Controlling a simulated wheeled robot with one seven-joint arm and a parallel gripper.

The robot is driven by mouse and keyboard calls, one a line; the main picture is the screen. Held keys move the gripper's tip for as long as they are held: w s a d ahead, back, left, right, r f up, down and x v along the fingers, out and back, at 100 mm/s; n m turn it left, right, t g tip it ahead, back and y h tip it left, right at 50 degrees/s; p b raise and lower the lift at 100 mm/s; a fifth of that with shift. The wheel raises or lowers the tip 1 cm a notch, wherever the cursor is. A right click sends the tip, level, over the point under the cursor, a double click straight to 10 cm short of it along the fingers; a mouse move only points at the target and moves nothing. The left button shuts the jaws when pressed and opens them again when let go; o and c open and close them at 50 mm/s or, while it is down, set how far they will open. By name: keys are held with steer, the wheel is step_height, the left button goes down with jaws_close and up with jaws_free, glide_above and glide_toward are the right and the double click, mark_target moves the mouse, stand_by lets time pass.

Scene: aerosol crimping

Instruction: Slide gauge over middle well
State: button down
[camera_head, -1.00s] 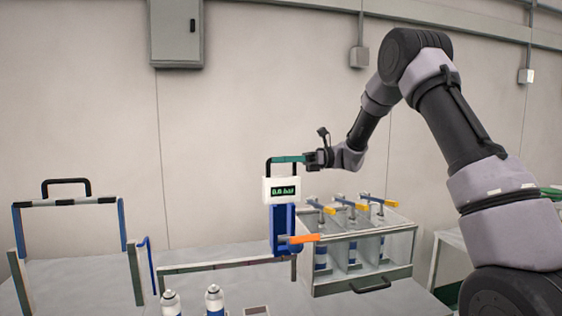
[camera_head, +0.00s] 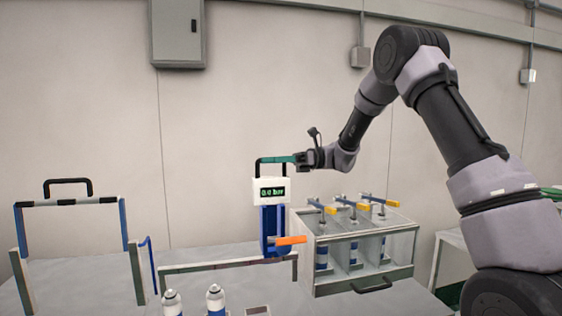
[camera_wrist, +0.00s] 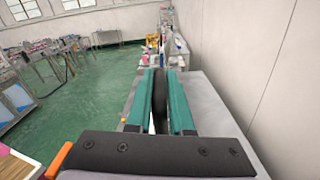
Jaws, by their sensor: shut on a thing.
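The gauge (camera_head: 271,192) is a white box with a green digital display above a blue body, with an orange lever (camera_head: 291,240) at its lower right. My gripper (camera_head: 277,160) is shut on the gauge's dark top handle, and the gauge hangs upright below it. In the wrist view my green fingers (camera_wrist: 161,103) close on the dark handle between them. The clear case with several wells (camera_head: 362,260) stands to the right of the gauge. It holds cans (camera_head: 321,256) under yellow-orange levers (camera_head: 357,206). The gauge is left of the wells in the picture.
A low dark rail (camera_head: 228,265) runs behind two loose cans (camera_head: 215,300) at the front. A frame with a black handle (camera_head: 68,188) stands at the left. The bench (camera_head: 70,285) is partly clear.

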steer(key=x, duration=1.7)
steer(key=shift+s+a+f, duration=0.2)
steer(key=shift+a, duration=0.1)
steer(key=c, duration=0.8)
jaws_free()
steer(key=shift+c, duration=0.2)
steer(key=shift+r, duration=0.1)
steer(key=v, duration=1.1)
